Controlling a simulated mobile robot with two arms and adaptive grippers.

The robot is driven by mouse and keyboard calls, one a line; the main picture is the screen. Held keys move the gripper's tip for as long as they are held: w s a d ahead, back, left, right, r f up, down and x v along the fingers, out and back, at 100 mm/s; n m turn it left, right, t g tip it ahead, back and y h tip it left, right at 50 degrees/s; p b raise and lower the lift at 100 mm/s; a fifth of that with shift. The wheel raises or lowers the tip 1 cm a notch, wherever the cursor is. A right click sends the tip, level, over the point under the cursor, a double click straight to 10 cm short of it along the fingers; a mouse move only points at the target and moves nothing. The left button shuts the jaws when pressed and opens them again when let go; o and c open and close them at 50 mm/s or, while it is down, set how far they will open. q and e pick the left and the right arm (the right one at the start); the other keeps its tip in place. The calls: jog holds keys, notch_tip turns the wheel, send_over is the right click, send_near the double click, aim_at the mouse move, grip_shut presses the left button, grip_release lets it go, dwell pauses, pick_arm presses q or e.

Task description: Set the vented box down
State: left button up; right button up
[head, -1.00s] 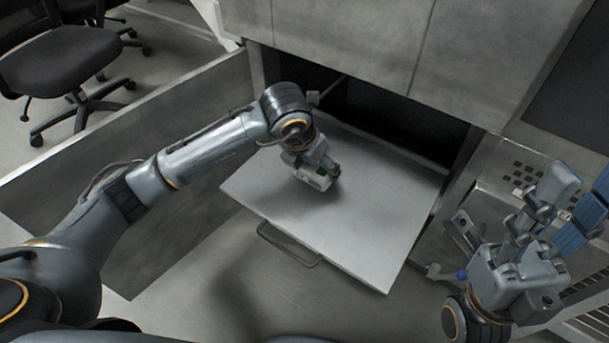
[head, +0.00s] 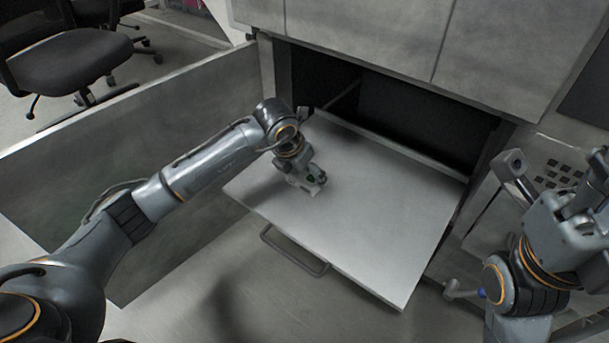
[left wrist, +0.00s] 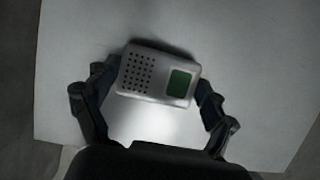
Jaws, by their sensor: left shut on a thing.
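The vented box (left wrist: 157,75) is a small pale grey box with rows of dark vent holes and a green square panel. In the left wrist view it lies between the two fingers of my left gripper (left wrist: 158,95), which is shut on it. In the head view my left gripper (head: 308,182) is low over the left part of a flat light grey pull-out shelf (head: 385,215). The box is mostly hidden there, and I cannot tell whether it touches the shelf. My right gripper (head: 590,195) is at the right edge, partly cut off, away from the shelf.
The shelf's middle and right are clear. A dark cabinet opening (head: 400,115) lies behind it, and a handle (head: 293,254) sticks out in front. A grey panel (head: 130,165) stands at the left, beneath my left arm. An office chair (head: 70,60) is farther back.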

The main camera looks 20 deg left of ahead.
pick_arm(q)
jog(key=o, duration=1.1)
